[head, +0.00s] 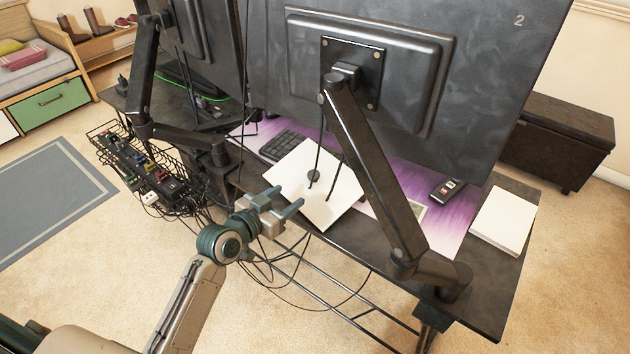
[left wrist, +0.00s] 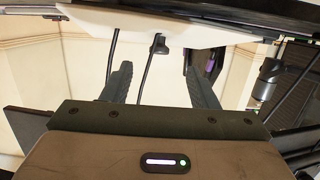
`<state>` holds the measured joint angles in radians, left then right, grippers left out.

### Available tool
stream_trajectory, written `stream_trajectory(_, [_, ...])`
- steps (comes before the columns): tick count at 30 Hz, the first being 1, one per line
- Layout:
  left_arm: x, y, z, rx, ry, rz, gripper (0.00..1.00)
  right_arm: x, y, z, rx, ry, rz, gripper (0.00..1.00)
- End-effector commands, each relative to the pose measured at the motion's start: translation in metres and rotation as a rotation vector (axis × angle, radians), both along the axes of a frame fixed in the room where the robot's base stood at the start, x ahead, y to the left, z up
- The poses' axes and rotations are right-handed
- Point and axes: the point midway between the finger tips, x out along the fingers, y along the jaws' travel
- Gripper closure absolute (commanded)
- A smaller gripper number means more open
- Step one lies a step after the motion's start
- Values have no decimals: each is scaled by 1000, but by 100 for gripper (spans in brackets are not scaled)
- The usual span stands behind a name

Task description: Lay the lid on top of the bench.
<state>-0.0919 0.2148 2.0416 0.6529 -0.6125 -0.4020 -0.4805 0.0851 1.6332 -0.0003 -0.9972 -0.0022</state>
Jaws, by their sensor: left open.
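A white square panel (head: 300,185) with a small round grey piece near its middle lies tilted at the desk's near edge in the head view; it looks like the lid, though I cannot be sure. Black cables cross in front of it. My left gripper (head: 286,199) is open at the panel's lower left edge, and I see nothing between its fingers. In the left wrist view the open fingers (left wrist: 160,84) point toward a white surface (left wrist: 190,35). Whether they touch it is unclear. A dark chest-like bench (head: 557,135) stands at the back right, its top bare. My right gripper is out of view.
Large monitors (head: 390,70) on black arms (head: 375,180) stand over the desk (head: 490,285). A keyboard (head: 284,145), a dark handheld device (head: 447,190) and a white stack (head: 503,221) lie on it. A wire cable tray (head: 150,175) and loose cables hang at the near side.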

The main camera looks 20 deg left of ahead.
Motion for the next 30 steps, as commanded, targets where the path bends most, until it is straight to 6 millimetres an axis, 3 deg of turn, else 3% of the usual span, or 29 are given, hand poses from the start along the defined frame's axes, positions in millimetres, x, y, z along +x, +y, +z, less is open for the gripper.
stream_trajectory(6, [33,-12,-6,-2,2,1,46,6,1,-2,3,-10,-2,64])
stream_trajectory(13, [49,-18,-7,0,2,-1,46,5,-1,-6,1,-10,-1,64])
stream_trajectory(16, [64,-23,-7,-2,3,0,46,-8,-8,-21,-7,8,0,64])
stream_trajectory(21, [85,-31,-12,-1,4,-1,46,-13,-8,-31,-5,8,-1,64])
stream_trajectory(30, [90,-32,-15,1,4,-1,46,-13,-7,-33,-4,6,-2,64])
